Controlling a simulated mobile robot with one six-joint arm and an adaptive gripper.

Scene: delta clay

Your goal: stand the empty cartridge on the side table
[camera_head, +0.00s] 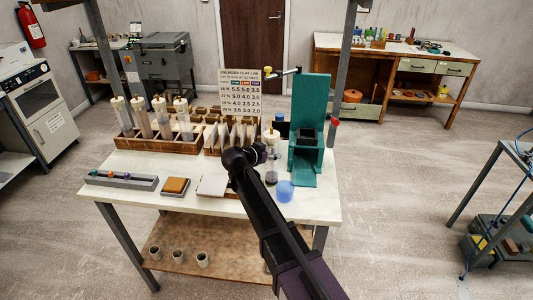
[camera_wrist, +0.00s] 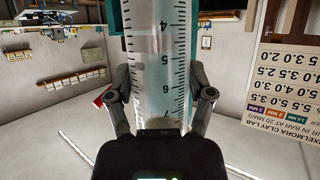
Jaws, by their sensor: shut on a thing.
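My gripper (camera_head: 262,152) is over the white work table (camera_head: 315,205), in front of the teal press. It is shut on a clear cartridge (camera_wrist: 160,65) with a black printed scale. In the wrist view a finger presses each side of the barrel, and the barrel looks empty. In the head view the cartridge (camera_head: 271,141) looks upright with a cream top, partly hidden by my gripper. I cannot tell whether its lower end touches the table. A dark-framed table (camera_head: 515,152) stands at the right edge, only partly in view.
The teal press (camera_head: 309,90) stands close right of the cartridge. A wooden rack (camera_head: 158,147) with several filled cartridges is at left. A wooden bench (camera_head: 392,48) stands at the back. Open floor (camera_head: 410,180) lies to the right.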

